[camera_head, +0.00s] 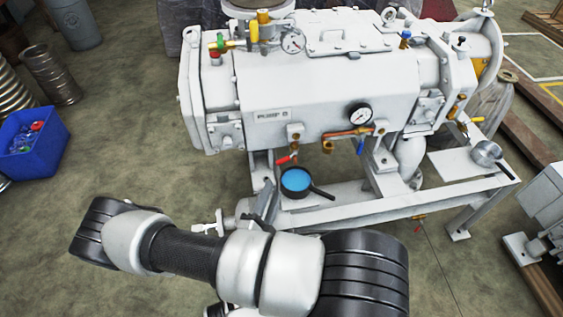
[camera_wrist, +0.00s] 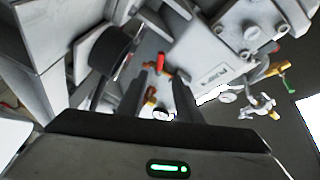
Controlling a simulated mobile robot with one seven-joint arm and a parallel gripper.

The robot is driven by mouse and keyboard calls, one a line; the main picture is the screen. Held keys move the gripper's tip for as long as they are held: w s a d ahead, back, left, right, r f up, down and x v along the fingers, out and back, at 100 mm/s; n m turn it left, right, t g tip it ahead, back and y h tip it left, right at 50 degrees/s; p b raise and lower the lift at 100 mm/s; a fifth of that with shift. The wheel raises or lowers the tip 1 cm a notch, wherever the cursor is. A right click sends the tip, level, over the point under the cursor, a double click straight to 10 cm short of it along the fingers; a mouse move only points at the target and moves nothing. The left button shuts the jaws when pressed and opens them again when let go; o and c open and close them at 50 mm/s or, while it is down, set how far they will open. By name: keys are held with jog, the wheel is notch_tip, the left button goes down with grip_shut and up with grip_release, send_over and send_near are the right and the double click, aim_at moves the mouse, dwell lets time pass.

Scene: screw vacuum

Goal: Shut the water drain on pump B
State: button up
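The white pump (camera_head: 290,95) carries a "PUMP B" label on its front. Below the label is a small brass valve with a red lever (camera_head: 286,159). A dark pan (camera_head: 296,182) holding blue liquid sits on the frame beneath it. My gripper (camera_head: 265,200) is just left of the pan and below the red lever, mostly hidden behind my arm. In the wrist view, the two dark fingers of my gripper (camera_wrist: 161,82) are apart with nothing held. The red lever (camera_wrist: 161,63) shows beyond and between their tips, apart from them as far as I can tell.
A second valve with a blue lever (camera_head: 360,146) hangs right of the red one, under a pressure gauge (camera_head: 358,114). The white frame (camera_head: 440,192) extends right, with another small pan (camera_head: 488,154) on it. A blue bin (camera_head: 38,145) stands left; floor between is clear.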

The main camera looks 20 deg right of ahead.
aim_at(283, 162)
jog(key=b+x, duration=0.2)
jog(key=x, duration=1.2)
jog(key=shift+a, duration=0.1)
grip_shut()
